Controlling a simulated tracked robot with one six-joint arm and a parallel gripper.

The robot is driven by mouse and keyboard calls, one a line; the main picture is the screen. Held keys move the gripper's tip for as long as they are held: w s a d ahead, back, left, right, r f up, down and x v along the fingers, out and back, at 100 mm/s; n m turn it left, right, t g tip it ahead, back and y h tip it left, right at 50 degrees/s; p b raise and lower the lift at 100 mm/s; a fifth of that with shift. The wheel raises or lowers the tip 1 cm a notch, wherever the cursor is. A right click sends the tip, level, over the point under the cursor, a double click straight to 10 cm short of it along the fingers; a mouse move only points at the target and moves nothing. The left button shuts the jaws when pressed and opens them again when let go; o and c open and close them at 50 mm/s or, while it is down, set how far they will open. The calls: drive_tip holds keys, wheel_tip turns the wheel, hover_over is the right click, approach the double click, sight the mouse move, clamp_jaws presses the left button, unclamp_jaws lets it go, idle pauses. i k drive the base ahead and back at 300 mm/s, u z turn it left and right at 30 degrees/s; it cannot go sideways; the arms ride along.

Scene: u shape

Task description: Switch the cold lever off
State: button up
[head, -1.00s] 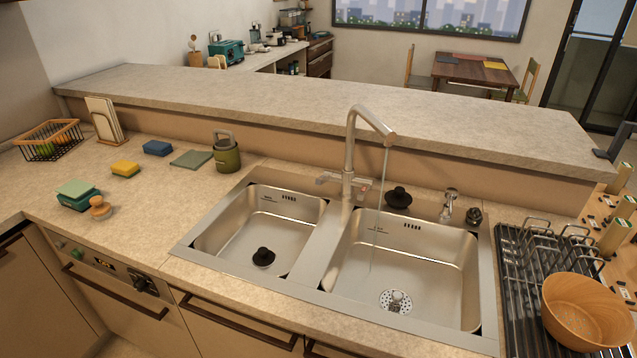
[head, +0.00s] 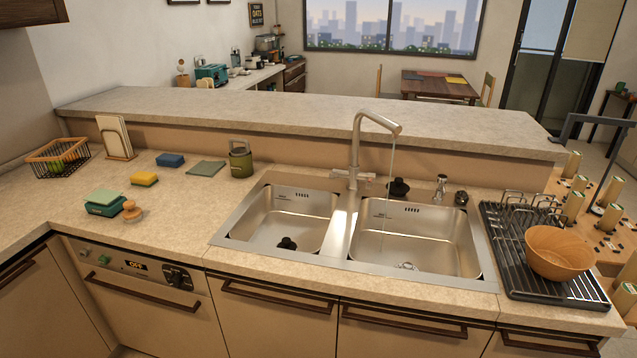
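The metal faucet (head: 355,145) stands behind the divider between the two sink basins, its spout turned over the right basin (head: 415,238). A thin water stream (head: 391,180) falls from the spout. Two short levers sit low on the faucet: a left lever (head: 340,173) and a right lever (head: 369,177). They are too small to tell for sure which is the cold one or their exact angle. The left basin (head: 295,218) has no stream over it. My gripper is not in view.
A drying rack (head: 540,282) with a wooden bowl (head: 558,252) stands right of the sink. A raised ledge (head: 300,112) runs behind. Several pale cylinders (head: 573,205) stand at the right.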

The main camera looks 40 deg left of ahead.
sight(336, 173)
drive_tip(key=k, duration=0.55)
drive_tip(key=u, duration=1.25)
drive_tip(key=i, duration=1)
drive_tip(key=u, duration=0.4)
